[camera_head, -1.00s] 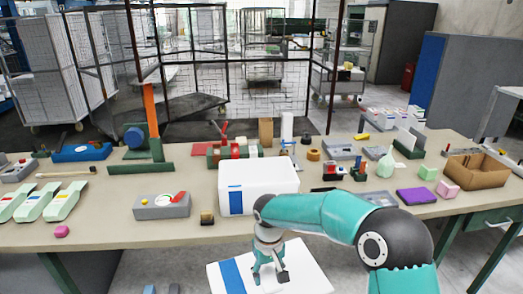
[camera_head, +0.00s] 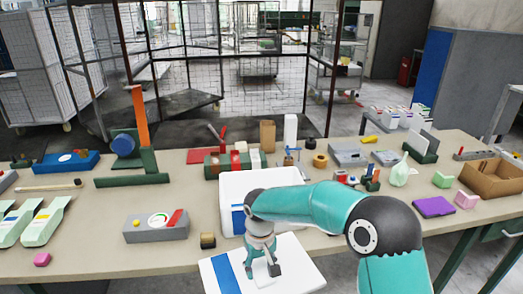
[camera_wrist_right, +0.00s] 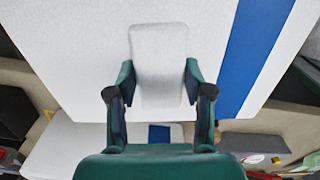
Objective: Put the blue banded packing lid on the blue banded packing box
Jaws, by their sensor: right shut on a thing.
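The white packing lid (camera_head: 292,262) with a blue band is in front of the table's near edge in the head view. My right gripper (camera_head: 261,271) is shut on the lid's raised white grip. In the right wrist view the fingers (camera_wrist_right: 158,82) stand on both sides of this grip, and the lid (camera_wrist_right: 75,50) fills much of the picture. The white packing box (camera_head: 288,178) with a blue band stands on the table just beyond the lid, its top apparently open. My right arm and the lid hide part of it. Part of the box also shows in the wrist view (camera_wrist_right: 90,140). My left gripper is not in view.
A grey gauge box (camera_head: 150,235) and a small dark-and-yellow block (camera_head: 207,241) stand left of the box. A green-and-red cylinder (camera_head: 222,166) lies behind it. A purple pad (camera_head: 433,207) and a cardboard tray (camera_head: 492,183) are at the right.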

